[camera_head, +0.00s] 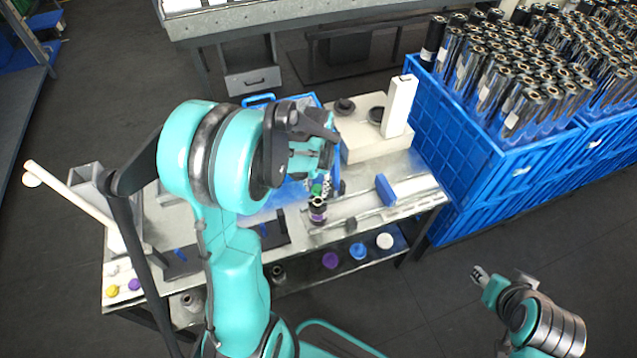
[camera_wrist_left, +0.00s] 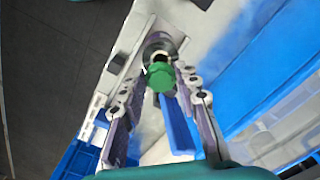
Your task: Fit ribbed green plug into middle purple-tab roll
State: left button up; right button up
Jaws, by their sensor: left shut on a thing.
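The ribbed green plug (camera_wrist_left: 162,78) is between the fingers of my left gripper (camera_head: 322,178), which is shut on it. In the head view a bit of the green plug (camera_head: 317,189) shows below the fingers. Directly under it stands a dark roll with a purple tab (camera_head: 317,212), upright at the table's front edge. In the left wrist view a round, light-rimmed opening (camera_wrist_left: 159,55) shows just beyond the plug. I cannot tell whether the plug touches the roll or enters it. My right gripper (camera_head: 480,276) is at the lower right, away from the table; its opening is unclear.
The metal table (camera_head: 415,170) carries a blue block (camera_head: 386,190) and a white post (camera_head: 399,106). A blue crate of dark rolls (camera_head: 470,170) stands at the right. Purple, blue and white discs (camera_head: 358,251) lie on the lower shelf. Small coloured caps (camera_head: 112,290) lie front left.

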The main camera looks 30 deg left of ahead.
aim_at(317, 195)
pick_arm(q)
jog(key=shift+w+f+b, duration=0.15)
jog(key=shift+f+b, duration=1.35)
jog(key=shift+f, duration=0.85)
jog(key=shift+f+b, duration=0.6)
jog(key=shift+b, duration=0.05)
jog(key=o, duration=0.5)
jog(key=shift+c, duration=0.2)
jog(key=shift+r, duration=0.15)
jog(key=shift+r+p, duration=4.2)
jog(key=shift+r, duration=1.25)
